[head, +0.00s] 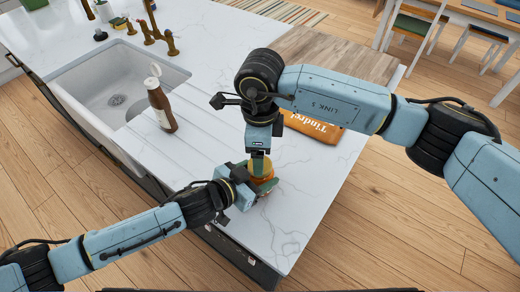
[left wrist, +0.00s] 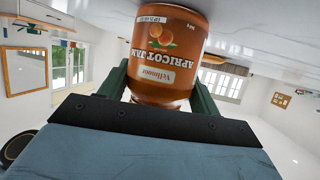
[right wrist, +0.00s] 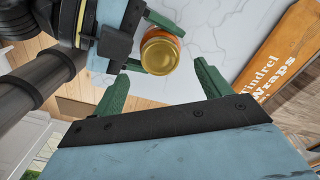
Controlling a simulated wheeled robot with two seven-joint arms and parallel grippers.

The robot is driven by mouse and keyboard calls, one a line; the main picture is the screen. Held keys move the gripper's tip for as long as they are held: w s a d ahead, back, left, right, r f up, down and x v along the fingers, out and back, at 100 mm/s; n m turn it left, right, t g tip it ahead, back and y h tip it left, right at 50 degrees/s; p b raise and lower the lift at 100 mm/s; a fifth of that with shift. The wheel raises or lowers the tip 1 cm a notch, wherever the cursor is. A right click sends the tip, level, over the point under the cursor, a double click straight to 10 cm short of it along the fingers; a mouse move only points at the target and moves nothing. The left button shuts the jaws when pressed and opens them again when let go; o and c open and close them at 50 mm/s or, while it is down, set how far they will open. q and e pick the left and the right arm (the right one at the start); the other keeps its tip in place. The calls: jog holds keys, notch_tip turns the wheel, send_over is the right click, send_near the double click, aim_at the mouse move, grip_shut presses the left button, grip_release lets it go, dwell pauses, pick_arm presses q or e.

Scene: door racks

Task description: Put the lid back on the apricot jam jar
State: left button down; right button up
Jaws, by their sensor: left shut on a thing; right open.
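The apricot jam jar (left wrist: 168,45) is orange with a label and stands over the white counter. In the left wrist view its label reads upside down. My left gripper (left wrist: 160,88) is shut around the jar. In the right wrist view I look down on the jar, and a round gold top (right wrist: 159,53), which looks like the lid, covers its mouth. I cannot tell how firmly it sits. My right gripper (right wrist: 162,86) is open and empty, just above the jar. In the head view the jar (head: 263,169) is partly hidden by both grippers.
An orange Tindrel Wraps box (head: 313,124) lies on the counter to the right, by a wooden board (head: 335,52). A brown bottle (head: 161,108) stands at the left near the sink (head: 112,82). The counter (head: 292,215) right of the jar is clear.

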jog(key=shift+c, duration=0.2)
notch_tip(320, 180, up, 2)
jog(key=n, duration=0.8)
jog(key=r+n, duration=0.1)
jog(key=n, duration=0.2)
jog(key=shift+r+n, duration=0.2)
jog(key=shift+n, duration=0.1)
jog(key=shift+f, duration=0.1)
jog(key=shift+f, duration=3.9)
jog(key=shift+c, duration=0.4)
jog(key=c, duration=1)
jog(key=shift+o, duration=0.2)
